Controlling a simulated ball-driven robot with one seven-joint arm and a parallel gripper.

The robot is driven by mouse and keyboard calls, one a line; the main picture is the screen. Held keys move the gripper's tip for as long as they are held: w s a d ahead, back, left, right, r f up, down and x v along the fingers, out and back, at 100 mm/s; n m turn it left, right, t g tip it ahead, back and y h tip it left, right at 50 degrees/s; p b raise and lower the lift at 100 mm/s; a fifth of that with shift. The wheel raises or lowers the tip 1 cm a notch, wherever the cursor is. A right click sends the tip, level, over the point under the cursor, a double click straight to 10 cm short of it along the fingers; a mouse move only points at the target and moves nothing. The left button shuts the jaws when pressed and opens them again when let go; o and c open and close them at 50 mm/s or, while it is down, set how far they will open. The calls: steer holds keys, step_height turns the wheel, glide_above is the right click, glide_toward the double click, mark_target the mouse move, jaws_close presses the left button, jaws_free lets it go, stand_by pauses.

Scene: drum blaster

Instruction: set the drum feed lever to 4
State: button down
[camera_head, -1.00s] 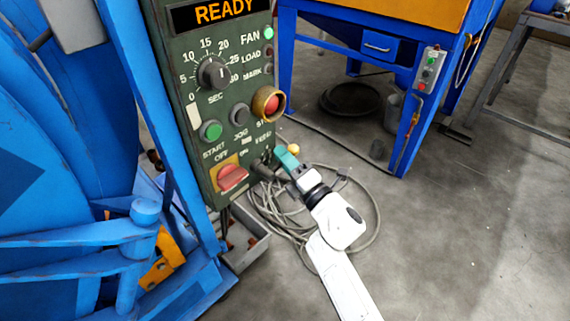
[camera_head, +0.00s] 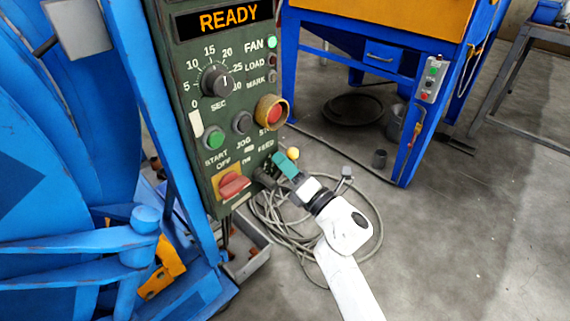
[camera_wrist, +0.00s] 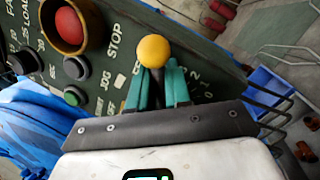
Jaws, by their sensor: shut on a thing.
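The drum feed lever has a yellow ball knob (camera_wrist: 153,51) on a dark stem, seen in the wrist view at the panel's edge. The knob also shows in the head view (camera_head: 293,153). My gripper (camera_wrist: 156,84) has teal fingers on both sides of the stem, shut on it just below the knob. In the head view my gripper (camera_head: 285,162) is at the lower right of the green control panel (camera_head: 205,113). Scale numbers such as 2 and 1 show right of the fingers in the wrist view. The rest of the scale and the lever's pointed setting are hidden.
The panel's display (camera_head: 228,18) reads READY. A red emergency stop button (camera_head: 271,112), a green start button (camera_head: 213,138) and a red rotary switch (camera_head: 232,184) sit near the lever. A coiled cable (camera_head: 290,222) lies on the floor below. A blue cabinet (camera_head: 395,140) stands behind, right.

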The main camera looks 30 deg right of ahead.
steer(key=shift+f, duration=0.1)
steer(key=c, duration=1.2)
jaws_free()
steer(key=shift+o, duration=0.2)
steer(key=shift+s, duration=0.15)
steer(key=p+v, duration=0.2)
steer(key=v, duration=0.8)
steer(key=shift+s, duration=0.2)
steer(key=shift+d+f, duration=0.15)
steer(key=shift+d, duration=0.05)
